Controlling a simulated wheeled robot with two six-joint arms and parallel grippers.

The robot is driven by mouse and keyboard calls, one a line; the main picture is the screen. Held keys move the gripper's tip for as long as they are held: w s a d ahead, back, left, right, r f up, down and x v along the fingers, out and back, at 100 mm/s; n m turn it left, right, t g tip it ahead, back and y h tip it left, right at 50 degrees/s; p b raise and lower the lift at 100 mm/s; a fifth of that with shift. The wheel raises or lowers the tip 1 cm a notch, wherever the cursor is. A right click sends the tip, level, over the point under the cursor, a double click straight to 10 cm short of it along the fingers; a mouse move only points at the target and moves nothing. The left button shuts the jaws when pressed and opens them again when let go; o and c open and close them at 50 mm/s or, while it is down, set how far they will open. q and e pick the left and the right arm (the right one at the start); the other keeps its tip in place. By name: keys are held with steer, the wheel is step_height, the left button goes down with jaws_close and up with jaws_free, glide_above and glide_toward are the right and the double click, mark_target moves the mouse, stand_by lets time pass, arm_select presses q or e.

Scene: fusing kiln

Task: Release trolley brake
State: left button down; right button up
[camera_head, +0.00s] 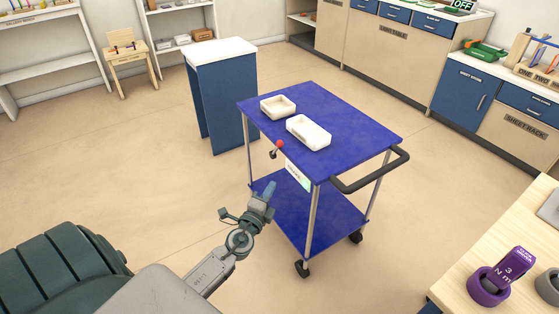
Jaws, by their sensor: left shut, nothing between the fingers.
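The blue trolley (360,125) stands on the floor in the middle, with a top deck, a lower shelf (325,210), metal posts and black castors. A small lever with a red knob (280,144) is on the trolley's near left side, below the top deck edge. A pale label plate (297,174) hangs to the right of it. My left gripper (269,188) is shut and empty. In the picture it is below the lever, overlapping the lower shelf's left corner and apart from the knob. My right gripper is not in view.
Two cream trays (308,132) sit on the trolley top. A black push handle (372,176) sticks out at its right. A blue stand with white top (222,95) is behind left. A wooden bench (480,255) with purple holder is at lower right. Floor left is clear.

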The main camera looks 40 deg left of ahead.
mark_target(276, 150)
arm_select(q)
steer(key=shift+d+r+m, duration=0.2)
steer(key=shift+r+m, duration=0.1)
steer(key=shift+r, duration=0.4)
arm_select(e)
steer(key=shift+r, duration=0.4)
arm_select(q)
steer(key=shift+w, duration=0.1)
